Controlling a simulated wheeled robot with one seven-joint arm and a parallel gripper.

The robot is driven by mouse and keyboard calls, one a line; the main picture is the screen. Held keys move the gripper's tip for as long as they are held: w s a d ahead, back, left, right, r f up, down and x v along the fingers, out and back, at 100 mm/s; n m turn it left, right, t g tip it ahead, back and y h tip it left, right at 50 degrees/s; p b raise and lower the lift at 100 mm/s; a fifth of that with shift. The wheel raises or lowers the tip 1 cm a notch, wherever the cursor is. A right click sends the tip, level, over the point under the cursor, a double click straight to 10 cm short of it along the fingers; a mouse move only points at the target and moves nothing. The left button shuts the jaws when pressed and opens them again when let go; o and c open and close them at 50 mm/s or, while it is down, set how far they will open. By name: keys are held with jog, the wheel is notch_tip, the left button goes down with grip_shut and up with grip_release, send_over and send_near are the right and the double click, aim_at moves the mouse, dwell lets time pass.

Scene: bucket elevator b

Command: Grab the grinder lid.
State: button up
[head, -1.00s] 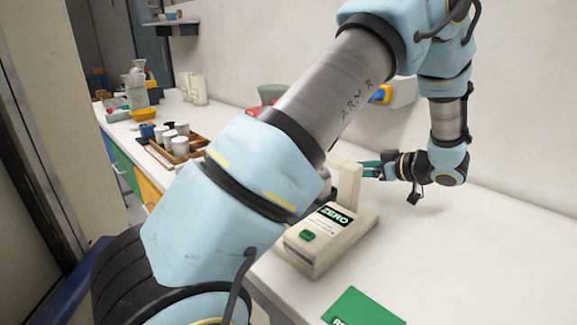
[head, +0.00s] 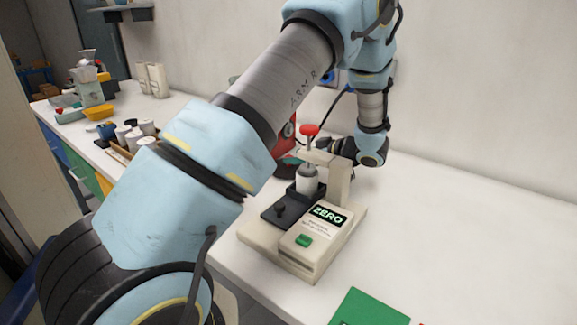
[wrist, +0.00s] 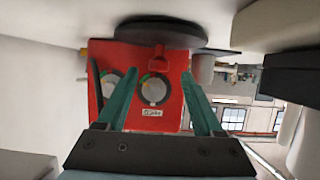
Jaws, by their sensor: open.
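A red machine (wrist: 160,97) with two round dials, which may be the grinder, fills the middle of the wrist view. A dark round disc (wrist: 160,35) lies along its upper edge there; I cannot tell if it is the lid. In the head view only a strip of the red machine (head: 284,150) shows, behind my arm. My gripper (wrist: 160,78) is open, with its teal fingers apart in front of the red face and nothing between them. In the head view its end is partly hidden behind the cream device.
A cream device (head: 312,262) marked ZERO stands in front, with a red-knobbed plunger (head: 310,130) above a pale cup (head: 307,180). A green card (head: 369,308) lies at the front. Jars (head: 123,133) stand at left. The right counter is clear.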

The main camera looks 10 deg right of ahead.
aim_at(282, 171)
jog(key=p+x, duration=0.1)
jog(key=x, duration=0.3)
jog(key=shift+d+f, duration=0.1)
jog(key=shift+f, duration=0.05)
jog(key=shift+c, duration=0.3)
grip_shut()
